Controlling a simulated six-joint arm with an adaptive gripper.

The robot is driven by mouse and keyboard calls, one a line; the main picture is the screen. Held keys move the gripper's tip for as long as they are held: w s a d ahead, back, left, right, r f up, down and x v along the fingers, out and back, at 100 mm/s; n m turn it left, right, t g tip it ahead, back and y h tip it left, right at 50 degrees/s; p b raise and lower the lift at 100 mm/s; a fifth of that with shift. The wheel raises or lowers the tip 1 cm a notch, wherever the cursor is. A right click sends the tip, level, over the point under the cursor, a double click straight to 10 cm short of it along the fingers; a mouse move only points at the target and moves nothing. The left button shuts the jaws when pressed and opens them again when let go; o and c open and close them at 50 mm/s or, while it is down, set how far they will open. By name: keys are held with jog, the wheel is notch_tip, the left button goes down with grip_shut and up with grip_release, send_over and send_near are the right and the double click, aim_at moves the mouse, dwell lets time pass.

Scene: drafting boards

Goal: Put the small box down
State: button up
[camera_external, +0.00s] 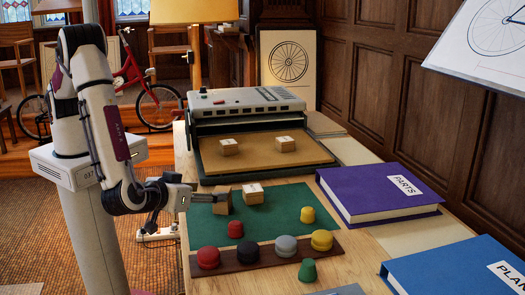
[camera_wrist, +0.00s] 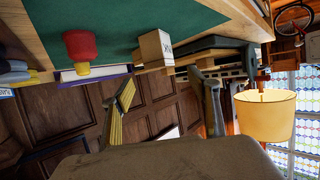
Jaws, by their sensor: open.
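Small wooden boxes with white labels stand in two pairs. On the green mat (camera_external: 290,194) are a near-left box (camera_external: 221,204), which looks slightly tilted, and a second box (camera_external: 253,194) to its right. Two more, a left box (camera_external: 229,147) and a right box (camera_external: 285,144), sit on the tan board (camera_external: 255,160) behind. My gripper (camera_external: 203,194) is low at the mat's left edge, beside the near-left box. In the wrist view my gripper (camera_wrist: 163,78) has its fingers apart with nothing between them. A labelled box (camera_wrist: 154,48) shows beyond the fingertips; I cannot tell which mat box it is.
A red peg (camera_external: 235,229) and a yellow peg (camera_external: 307,215) stand on the mat. A dark strip (camera_external: 225,268) in front holds several coloured knobs. A purple book (camera_external: 375,192) and a blue book (camera_external: 460,268) lie to the right. The grey machine (camera_external: 245,101) stands behind.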

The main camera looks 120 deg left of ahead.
aim_at(218, 191)
jog(key=shift+a+f, duration=0.25)
jog(key=shift+a, duration=0.3)
jog(key=shift+a, duration=0.1)
jog(key=shift+x, duration=2.55)
jog(key=shift+f, duration=0.1)
grip_shut()
